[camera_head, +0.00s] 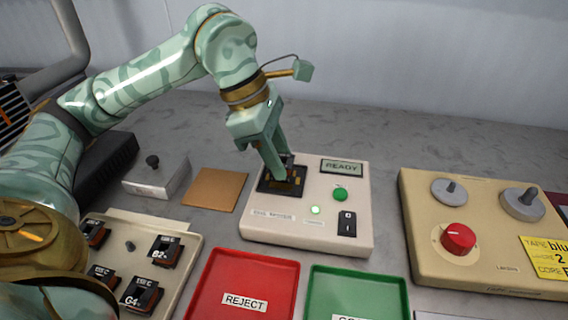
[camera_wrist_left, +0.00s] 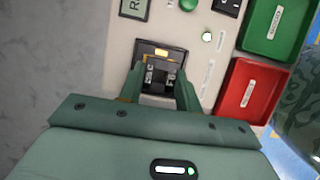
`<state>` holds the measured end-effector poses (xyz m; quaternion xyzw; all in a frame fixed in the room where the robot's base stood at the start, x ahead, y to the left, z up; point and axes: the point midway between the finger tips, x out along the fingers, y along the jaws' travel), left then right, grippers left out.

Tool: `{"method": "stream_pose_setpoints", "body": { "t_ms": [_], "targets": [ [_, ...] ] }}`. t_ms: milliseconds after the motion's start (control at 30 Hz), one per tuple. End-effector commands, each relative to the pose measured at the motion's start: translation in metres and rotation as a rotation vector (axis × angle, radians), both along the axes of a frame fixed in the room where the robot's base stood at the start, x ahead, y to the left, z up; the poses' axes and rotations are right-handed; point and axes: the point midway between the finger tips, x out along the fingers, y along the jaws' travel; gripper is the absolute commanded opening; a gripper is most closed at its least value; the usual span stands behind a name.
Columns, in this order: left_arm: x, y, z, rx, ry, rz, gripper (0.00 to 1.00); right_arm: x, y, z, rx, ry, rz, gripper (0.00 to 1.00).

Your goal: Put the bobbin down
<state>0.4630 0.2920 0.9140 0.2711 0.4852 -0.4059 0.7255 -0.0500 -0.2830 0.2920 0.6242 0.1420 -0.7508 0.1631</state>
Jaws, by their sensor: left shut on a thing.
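My left gripper (camera_head: 280,178) reaches down over the black socket (camera_head: 265,186) on the pale machine (camera_head: 270,230). Its fingers are shut on a small dark bobbin (camera_wrist_left: 159,84), seen between them in the left wrist view with pale lettering. The bobbin is at the socket; I cannot tell whether it is fully seated. A yellow-orange patch shows just beyond it in the wrist view. The machine's display (camera_head: 342,167) reads READY and a small green lamp (camera_head: 316,210) is lit. My right gripper is not in view.
A tray with several bobbins (camera_head: 158,252) lies at the lower left. A red REJECT tray (camera_head: 243,301) and a green tray (camera_head: 356,291) lie in front. A brown pad (camera_head: 215,189) is left of the machine; a beige panel with knobs (camera_head: 485,245) stands right.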

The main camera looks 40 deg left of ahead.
Motion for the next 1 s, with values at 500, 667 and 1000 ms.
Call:
{"method": "stream_pose_setpoints", "body": {
  "t_ms": [500, 667, 1000],
  "targets": [
    [0.000, 0.000, -0.014, 0.000, -0.001, 0.000, 0.45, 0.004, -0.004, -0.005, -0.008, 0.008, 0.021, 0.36],
    [0.000, 0.000, -0.014, 0.000, -0.002, -0.001, 0.56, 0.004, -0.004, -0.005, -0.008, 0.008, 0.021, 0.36],
    [-0.005, 0.006, 0.011, 0.000, -0.008, 0.003, 0.56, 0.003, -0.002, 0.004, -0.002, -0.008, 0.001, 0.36]
  ]
}}
